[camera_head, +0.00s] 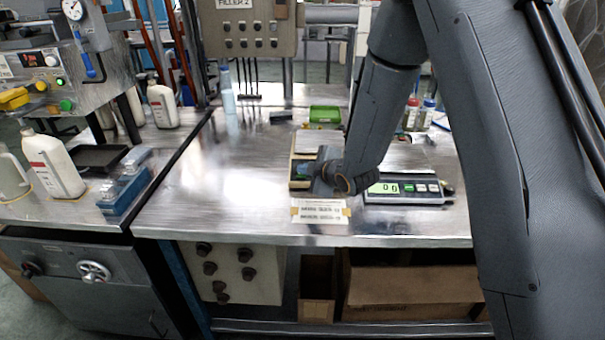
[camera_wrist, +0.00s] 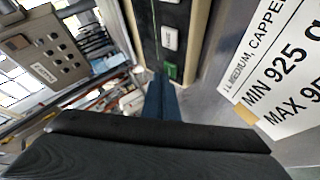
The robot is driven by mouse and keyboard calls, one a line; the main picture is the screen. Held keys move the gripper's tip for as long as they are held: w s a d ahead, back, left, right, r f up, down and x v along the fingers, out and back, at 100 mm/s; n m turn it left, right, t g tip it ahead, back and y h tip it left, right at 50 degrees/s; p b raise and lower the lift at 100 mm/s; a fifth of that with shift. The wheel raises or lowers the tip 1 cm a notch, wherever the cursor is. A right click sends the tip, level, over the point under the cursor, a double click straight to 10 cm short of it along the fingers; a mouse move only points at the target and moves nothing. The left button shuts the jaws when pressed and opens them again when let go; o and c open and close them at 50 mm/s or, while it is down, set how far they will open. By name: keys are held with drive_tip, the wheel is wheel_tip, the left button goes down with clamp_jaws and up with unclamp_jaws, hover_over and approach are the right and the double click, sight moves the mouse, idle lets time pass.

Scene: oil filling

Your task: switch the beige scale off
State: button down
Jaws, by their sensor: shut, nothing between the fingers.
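The beige scale (camera_head: 293,165) stands on the metal bench, left of a dark scale; my gripper and wrist hide part of its front panel. In the wrist view its dark panel with a beige rim (camera_wrist: 203,40) shows a white button (camera_wrist: 168,38) and a green button (camera_wrist: 170,71). My gripper (camera_head: 318,172) is shut and empty at the front of the beige scale. In the wrist view its dark blue fingertips (camera_wrist: 160,82) are close to the green button. I cannot tell whether they touch it. The beige scale's display cannot be read.
The dark scale (camera_head: 405,190) with a lit green display stands close on the right. A label card (camera_head: 320,211) lies in front, also in the wrist view (camera_wrist: 285,75).

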drive_tip(key=shift+s+r, duration=0.15)
drive_tip(key=shift+r, duration=0.25)
drive_tip(key=r+p, duration=0.1)
drive_tip(key=s+r+p, duration=0.1)
drive_tip(key=r, duration=0.1)
drive_tip(key=s+r+p, duration=0.1)
drive_tip(key=r+p, duration=0.1)
drive_tip(key=shift+r, duration=0.25)
idle(0.4)
drive_tip(key=s+d+r+m+g+h, duration=0.2)
drive_tip(key=s+d+m+g+h, duration=0.35)
drive_tip(key=s+d+m, duration=0.75)
drive_tip(key=s+d+m+g, duration=0.2)
drive_tip(key=s+d, duration=0.1)
drive_tip(key=s, duration=0.6)
drive_tip(key=s+d+r+m+g, duration=0.1)
drive_tip(key=s+d+m+g, duration=0.1)
drive_tip(key=s, duration=0.7)
drive_tip(key=shift+d+m+h, duration=0.35)
drive_tip(key=shift+d+m, duration=0.25)
drive_tip(key=shift+d, duration=0.05)
